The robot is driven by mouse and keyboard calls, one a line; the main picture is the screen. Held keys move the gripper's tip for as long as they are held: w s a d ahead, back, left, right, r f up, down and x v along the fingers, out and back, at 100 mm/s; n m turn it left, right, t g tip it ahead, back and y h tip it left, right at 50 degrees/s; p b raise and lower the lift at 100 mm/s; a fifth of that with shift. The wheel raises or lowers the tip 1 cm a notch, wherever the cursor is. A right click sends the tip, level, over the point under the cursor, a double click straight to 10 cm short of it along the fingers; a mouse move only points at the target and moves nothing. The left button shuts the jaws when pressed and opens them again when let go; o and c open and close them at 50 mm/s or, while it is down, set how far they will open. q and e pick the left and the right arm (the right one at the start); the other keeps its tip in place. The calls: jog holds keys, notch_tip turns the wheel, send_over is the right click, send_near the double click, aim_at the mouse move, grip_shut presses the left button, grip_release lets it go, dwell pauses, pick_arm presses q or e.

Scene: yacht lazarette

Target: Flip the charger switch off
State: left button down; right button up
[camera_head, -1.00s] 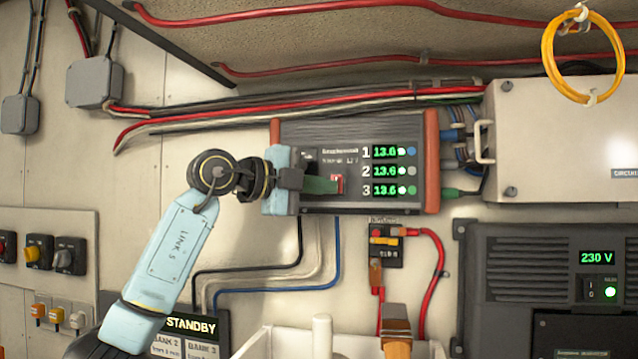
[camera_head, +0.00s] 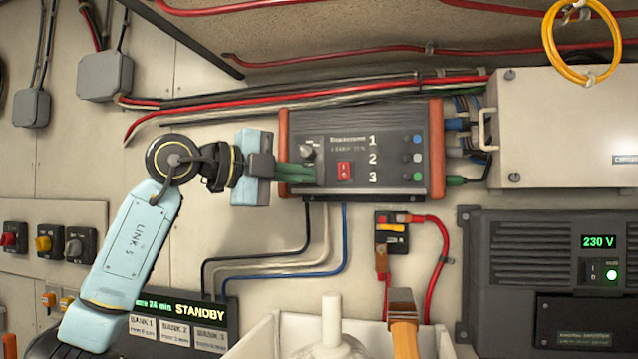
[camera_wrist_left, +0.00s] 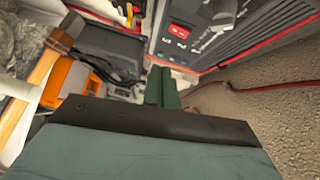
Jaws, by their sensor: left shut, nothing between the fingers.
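The charger (camera_head: 382,150) is a dark box with orange-brown end caps on the back wall. Its small red switch (camera_head: 344,171) shows on its front, with a round knob (camera_head: 307,151) up to its left.
A white bin (camera_head: 283,330) with a hammer (camera_head: 403,325) stands below. A fuse block (camera_head: 391,233) with a red cable is under the charger. An inverter (camera_head: 540,280) reading 230 V is at right. Cables run close below the charger.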

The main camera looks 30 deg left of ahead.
pick_arm(q)
jog(key=v, duration=0.2)
jog(key=f+b+v, duration=0.1)
jog(key=v, duration=0.1)
jog(key=shift+s+a, duration=0.3)
jog(key=shift+a, duration=0.05)
